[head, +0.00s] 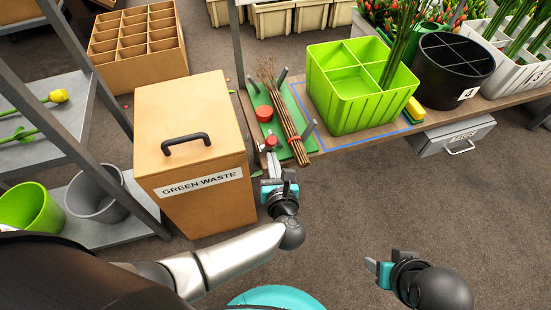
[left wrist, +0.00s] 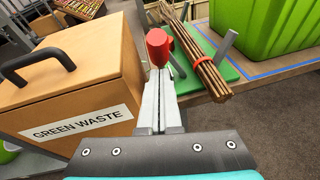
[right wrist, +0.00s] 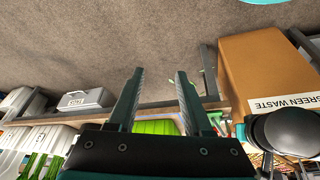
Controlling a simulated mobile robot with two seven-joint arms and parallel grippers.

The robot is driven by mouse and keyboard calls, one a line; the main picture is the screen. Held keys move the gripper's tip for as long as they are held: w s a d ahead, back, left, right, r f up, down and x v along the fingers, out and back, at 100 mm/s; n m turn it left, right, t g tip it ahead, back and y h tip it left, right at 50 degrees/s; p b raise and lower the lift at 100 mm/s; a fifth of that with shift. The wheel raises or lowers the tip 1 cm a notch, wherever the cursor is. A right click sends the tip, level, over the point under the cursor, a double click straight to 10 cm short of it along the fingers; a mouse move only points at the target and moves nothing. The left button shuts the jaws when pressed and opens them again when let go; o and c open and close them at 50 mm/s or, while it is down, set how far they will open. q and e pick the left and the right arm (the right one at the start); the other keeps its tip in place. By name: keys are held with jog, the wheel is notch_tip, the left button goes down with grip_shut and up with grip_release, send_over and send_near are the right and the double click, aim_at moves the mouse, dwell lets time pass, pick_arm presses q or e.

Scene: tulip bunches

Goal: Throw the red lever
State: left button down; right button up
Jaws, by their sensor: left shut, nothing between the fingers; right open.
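The red lever's knob (head: 271,140) is at the near left corner of a green board (head: 297,144) on the bench. In the left wrist view the red knob (left wrist: 158,46) appears right at the fingertips, hiding the rest of the lever; contact cannot be told. My left gripper (head: 272,168) is shut and empty, just on the near side of the knob; its closed fingers (left wrist: 158,85) point at it. My right gripper (head: 374,268) is open and empty, away from the bench at the lower right; its parted fingers (right wrist: 160,78) show in the right wrist view.
A brown stem bundle (head: 283,112) lies between grey posts on the board, beside a red round item (head: 264,113). The green-waste bin (head: 190,150) stands close left of my left gripper. A lime-green divided crate (head: 358,90) stands to the right. Floor before the bench is clear.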

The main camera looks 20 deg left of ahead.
jog(key=shift+w+f, duration=0.25)
jog(key=shift+f, duration=0.2)
jog(key=shift+f+p, duration=0.2)
jog(key=shift+p, duration=0.1)
